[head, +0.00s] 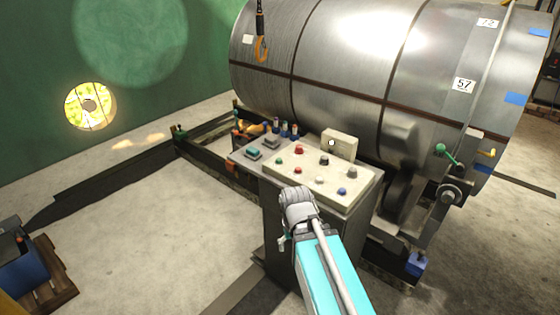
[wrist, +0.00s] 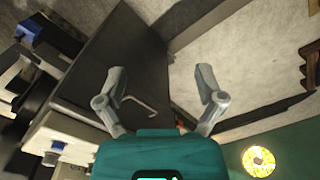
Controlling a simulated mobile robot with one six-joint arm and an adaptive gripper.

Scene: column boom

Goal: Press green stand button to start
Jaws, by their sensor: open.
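The stand is a dark cabinet with a sloped, cream control panel (head: 335,184) in the head view. A small green button (head: 279,161) sits near the panel's left edge. Red, black, white and blue buttons share the panel. My arm reaches up from the bottom, its wrist at the panel's front edge; the fingers are not clear in the head view. In the wrist view my gripper (wrist: 160,80) is open and empty, fingers spread, with the cabinet's dark side (wrist: 125,50) and a bent handle (wrist: 138,104) beyond. I cannot make out the green button there.
A green-knobbed lever (head: 447,153) is at right. The concrete floor left of the stand is mostly clear.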

